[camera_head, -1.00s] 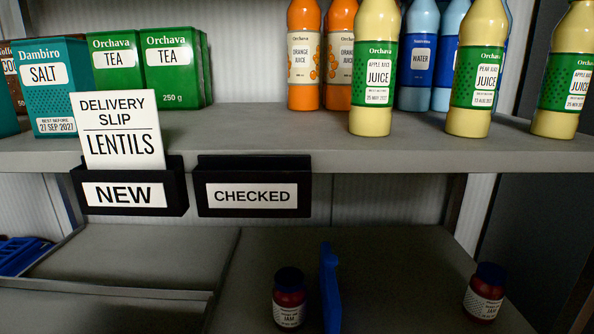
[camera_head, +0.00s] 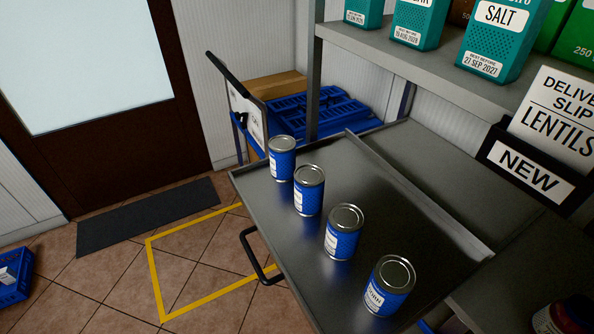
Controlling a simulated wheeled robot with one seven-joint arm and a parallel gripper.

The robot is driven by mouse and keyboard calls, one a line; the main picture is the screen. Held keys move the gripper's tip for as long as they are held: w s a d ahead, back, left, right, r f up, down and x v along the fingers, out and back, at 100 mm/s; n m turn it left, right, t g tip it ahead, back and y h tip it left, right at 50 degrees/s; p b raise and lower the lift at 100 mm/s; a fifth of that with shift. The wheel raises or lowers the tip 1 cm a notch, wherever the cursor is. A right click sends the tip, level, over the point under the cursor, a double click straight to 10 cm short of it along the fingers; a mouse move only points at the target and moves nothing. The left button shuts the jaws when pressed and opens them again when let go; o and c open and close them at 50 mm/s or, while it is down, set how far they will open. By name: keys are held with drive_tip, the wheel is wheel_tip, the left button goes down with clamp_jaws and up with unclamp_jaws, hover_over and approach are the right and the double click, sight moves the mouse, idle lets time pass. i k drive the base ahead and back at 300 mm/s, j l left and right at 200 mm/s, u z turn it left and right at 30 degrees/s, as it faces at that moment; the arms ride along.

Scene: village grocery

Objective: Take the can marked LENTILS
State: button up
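Several blue cans with silver lids stand upright in a slanting row on a dark metal surface. They are a far-left can (camera_head: 282,160), a second can (camera_head: 309,191), a third can (camera_head: 343,233) and a nearest can (camera_head: 388,287). Their white labels are turned partly to the left. My gripper is not in view.
The dark metal surface (camera_head: 270,215) has a black handle (camera_head: 256,258) at its front edge. A shelf (camera_head: 420,75) with teal salt boxes (camera_head: 500,40) overhangs the right. Blue crates (camera_head: 315,112) stand behind. Tiled floor with yellow marking (camera_head: 160,280) lies left.

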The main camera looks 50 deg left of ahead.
sight(309, 179)
drive_tip(key=j+u, duration=0.1)
drive_tip(key=u, duration=1.1)
drive_tip(key=k+j, duration=0.05)
